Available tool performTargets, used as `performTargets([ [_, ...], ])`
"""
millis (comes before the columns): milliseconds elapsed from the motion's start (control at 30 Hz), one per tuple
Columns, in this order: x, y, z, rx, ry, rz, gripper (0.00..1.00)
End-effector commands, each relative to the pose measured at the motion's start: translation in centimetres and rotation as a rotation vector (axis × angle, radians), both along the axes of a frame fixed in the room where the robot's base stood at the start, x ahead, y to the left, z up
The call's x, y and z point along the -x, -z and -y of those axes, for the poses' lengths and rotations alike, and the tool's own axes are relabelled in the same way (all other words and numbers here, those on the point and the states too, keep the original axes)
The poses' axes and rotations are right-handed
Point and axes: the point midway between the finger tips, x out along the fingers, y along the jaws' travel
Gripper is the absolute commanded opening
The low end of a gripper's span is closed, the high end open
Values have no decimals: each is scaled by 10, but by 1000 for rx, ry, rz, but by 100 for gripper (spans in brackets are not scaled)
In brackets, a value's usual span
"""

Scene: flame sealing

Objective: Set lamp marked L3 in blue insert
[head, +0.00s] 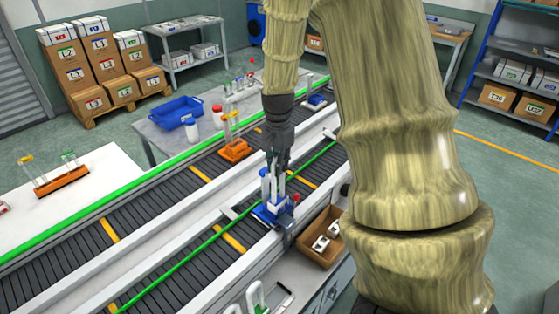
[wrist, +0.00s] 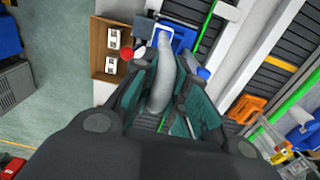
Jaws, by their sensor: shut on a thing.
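My gripper (head: 279,158) points down over the conveyor and is shut on a pale grey curved lamp tube (wrist: 166,75). The wrist view shows the lamp between the two dark green fingers (wrist: 165,100); I cannot read a mark on it. The blue insert (head: 270,212) sits on the near conveyor lane directly below my gripper, with pale upright parts at it. Its blue edge also shows beyond the lamp in the wrist view (wrist: 186,36). I cannot tell whether the lamp's lower end touches or is inside the insert.
A brown box (head: 318,252) with white parts stands beside the conveyor. A red knob (wrist: 127,54) is close to the insert. An orange insert (head: 235,151) holding tubes is on the far lane. An orange rack (head: 62,184) stands on the white table at left. Pale U-shaped tubes (head: 257,295) stand in front.

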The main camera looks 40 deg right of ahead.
Motion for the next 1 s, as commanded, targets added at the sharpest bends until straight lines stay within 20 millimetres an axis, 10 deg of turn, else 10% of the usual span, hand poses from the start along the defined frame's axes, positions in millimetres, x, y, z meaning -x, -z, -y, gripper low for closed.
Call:
performTargets([
  [1000,-31,7,21,0,0,0,0],
])
